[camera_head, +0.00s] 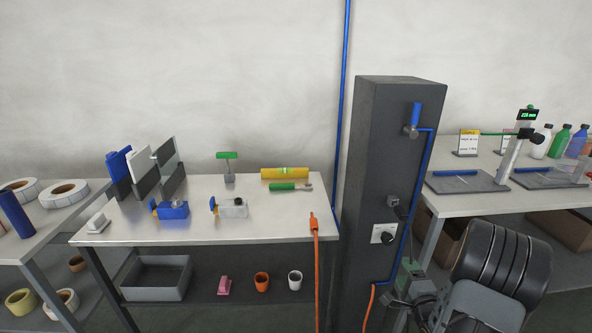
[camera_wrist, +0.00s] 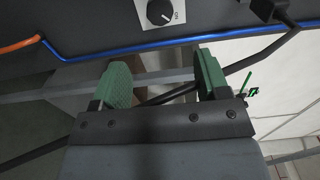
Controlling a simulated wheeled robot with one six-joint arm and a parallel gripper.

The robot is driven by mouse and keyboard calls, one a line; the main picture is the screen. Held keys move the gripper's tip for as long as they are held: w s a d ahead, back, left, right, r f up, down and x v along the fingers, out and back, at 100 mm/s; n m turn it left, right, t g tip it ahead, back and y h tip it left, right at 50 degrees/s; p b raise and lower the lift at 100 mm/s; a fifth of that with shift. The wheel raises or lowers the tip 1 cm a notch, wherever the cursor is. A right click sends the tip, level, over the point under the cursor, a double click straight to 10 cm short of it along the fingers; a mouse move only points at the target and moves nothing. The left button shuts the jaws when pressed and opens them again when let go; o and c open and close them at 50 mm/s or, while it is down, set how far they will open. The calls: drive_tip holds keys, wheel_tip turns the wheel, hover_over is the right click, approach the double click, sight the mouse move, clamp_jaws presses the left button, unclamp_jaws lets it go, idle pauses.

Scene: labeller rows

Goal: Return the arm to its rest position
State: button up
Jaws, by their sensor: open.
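My gripper (camera_wrist: 163,75) shows in the wrist view with its two green finger pads apart and no object between them. In the head view my gripper (camera_head: 411,274) is low at the right, in front of the foot of the dark grey pillar (camera_head: 378,170). My dark arm links fill the lower right corner there and hide part of the gripper. A black knob on a white plate (camera_head: 384,234) is on the pillar above the gripper; this knob plate also shows at the top of the wrist view (camera_wrist: 160,14).
A blue pipe (camera_head: 427,180) runs down the pillar, and an orange cable (camera_head: 316,260) hangs at the left table's front. The left table (camera_head: 275,224) holds labellers and small items. The right table (camera_head: 470,205) stands behind my arm. Open wall lies above both.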

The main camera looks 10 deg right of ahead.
drive_tip(key=s+d+f+n+g+h, duration=0.1)
drive_tip(key=s+d+f+n+g, duration=0.3)
drive_tip(key=f+g, duration=0.45)
drive_tip(key=s+a+r+n+g+y+p, duration=0.1)
drive_tip(key=s+a+r+n+p, duration=0.3)
drive_tip(key=a+r, duration=1)
drive_tip(key=s+a+r+n+g+y+p, duration=0.2)
drive_tip(key=s+a+r+n+g+p, duration=0.2)
drive_tip(key=a+r+n+p, duration=0.7)
drive_tip(key=a+r, duration=0.4)
drive_tip(key=r, duration=0.6)
drive_tip(key=shift+a+n+g+y+p, duration=0.2)
drive_tip(key=shift+n+g+y+p, duration=0.1)
drive_tip(key=shift+g+p, duration=0.1)
drive_tip(key=shift+c, duration=0.4)
